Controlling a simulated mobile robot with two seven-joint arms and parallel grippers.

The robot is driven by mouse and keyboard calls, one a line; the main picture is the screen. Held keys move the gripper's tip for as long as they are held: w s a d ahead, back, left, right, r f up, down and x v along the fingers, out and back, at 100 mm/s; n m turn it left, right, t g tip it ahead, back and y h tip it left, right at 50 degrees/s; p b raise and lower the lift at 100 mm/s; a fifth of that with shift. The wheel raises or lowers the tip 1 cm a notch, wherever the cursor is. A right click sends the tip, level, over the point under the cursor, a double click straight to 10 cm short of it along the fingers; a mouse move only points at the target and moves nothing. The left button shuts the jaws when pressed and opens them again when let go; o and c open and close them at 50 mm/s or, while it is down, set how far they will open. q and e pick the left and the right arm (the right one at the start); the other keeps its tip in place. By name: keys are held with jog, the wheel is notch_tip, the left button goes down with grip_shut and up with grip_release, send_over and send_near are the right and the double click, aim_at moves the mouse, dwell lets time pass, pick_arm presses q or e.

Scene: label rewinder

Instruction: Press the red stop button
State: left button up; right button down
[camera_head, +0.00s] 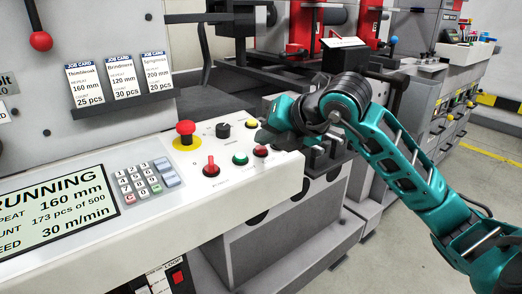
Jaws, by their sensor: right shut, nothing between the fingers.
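The sloping white control panel (150,205) carries several controls. A red mushroom button (186,129) stands on a yellow disc. A flat red button (261,150) is at the panel's right end, beside a green button (240,159). No label marks a stop button legibly. My right gripper (264,138) is shut and empty, just above and behind the flat red button; contact cannot be told. My left gripper is not in view.
The display (58,212) reads RUNNING, 160 mm, 173 pcs of 500, 30 m/min. A keypad (138,182) lies beside it. A black knob (222,130) stands near the mushroom button. Job cards (120,78) sit in a rack above the panel. Machinery stands behind my right arm.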

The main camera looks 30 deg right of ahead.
aim_at(269, 159)
jog(key=shift+f+b, duration=0.45)
jog(key=shift+b, duration=0.05)
dwell(0.6)
jog(key=shift+r, duration=0.35)
jog(key=shift+s+r+p, duration=0.1)
jog(key=shift+r+p, duration=0.45)
jog(key=shift+p, duration=0.05)
jog(key=r+p, duration=0.2)
jog(key=r, duration=0.1)
jog(key=r+p, duration=0.1)
jog(key=r, duration=0.1)
jog(key=shift+s, duration=0.35)
dwell(0.5)
